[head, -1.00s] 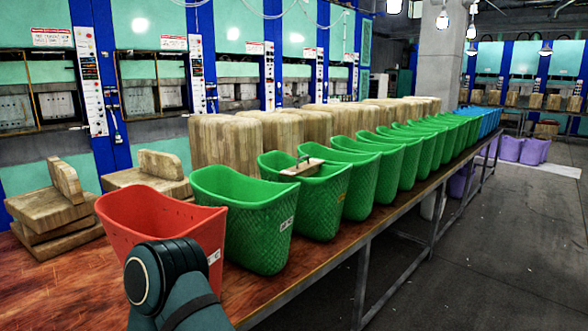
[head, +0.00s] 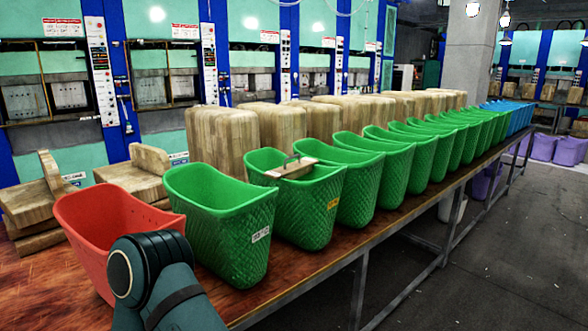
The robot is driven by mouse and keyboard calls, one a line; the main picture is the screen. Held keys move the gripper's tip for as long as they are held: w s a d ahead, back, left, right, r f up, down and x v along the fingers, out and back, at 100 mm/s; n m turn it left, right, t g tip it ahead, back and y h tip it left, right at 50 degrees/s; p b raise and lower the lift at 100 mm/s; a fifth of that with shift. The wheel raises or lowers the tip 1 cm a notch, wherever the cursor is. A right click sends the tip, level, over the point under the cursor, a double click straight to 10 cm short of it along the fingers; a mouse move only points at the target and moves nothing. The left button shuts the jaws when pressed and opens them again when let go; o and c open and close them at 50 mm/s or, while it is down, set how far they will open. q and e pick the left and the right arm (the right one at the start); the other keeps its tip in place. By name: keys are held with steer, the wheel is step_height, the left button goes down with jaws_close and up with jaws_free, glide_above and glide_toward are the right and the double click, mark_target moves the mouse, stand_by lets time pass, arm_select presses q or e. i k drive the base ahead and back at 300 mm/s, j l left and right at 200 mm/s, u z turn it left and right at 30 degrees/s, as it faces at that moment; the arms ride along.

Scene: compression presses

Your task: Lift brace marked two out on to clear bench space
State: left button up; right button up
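A pale wooden brace with a dark handle (head: 292,169) lies across the top of the second green basket (head: 303,213) in the row. Its number mark cannot be made out. The first green basket (head: 218,225) stands to its left and looks empty; it has a small white label. The second green basket has a yellow label. Neither of my grippers is in view. Only a dark teal part of one of my arms shows at the bottom left, in front of the red basket (head: 100,230).
The long wooden bench (head: 290,272) carries a close row of green baskets, then blue ones (head: 515,113) at the far end. Large wooden blocks (head: 222,140) stand behind the row. Wooden pieces (head: 35,200) lie at the left. Narrow bare strips show along the front edge.

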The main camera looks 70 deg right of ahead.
mark_target(292, 171)
steer(key=k+l, duration=0.15)
steer(key=l, duration=0.2)
steer(key=k+l, duration=0.1)
steer(key=l, duration=0.3)
steer(key=k+l+u, duration=0.1)
steer(key=l, duration=0.25)
steer(key=k+l, duration=0.2)
steer(key=l, duration=0.2)
steer(key=k+l+u, duration=0.1)
steer(key=l, duration=0.25)
steer(key=k, duration=0.05)
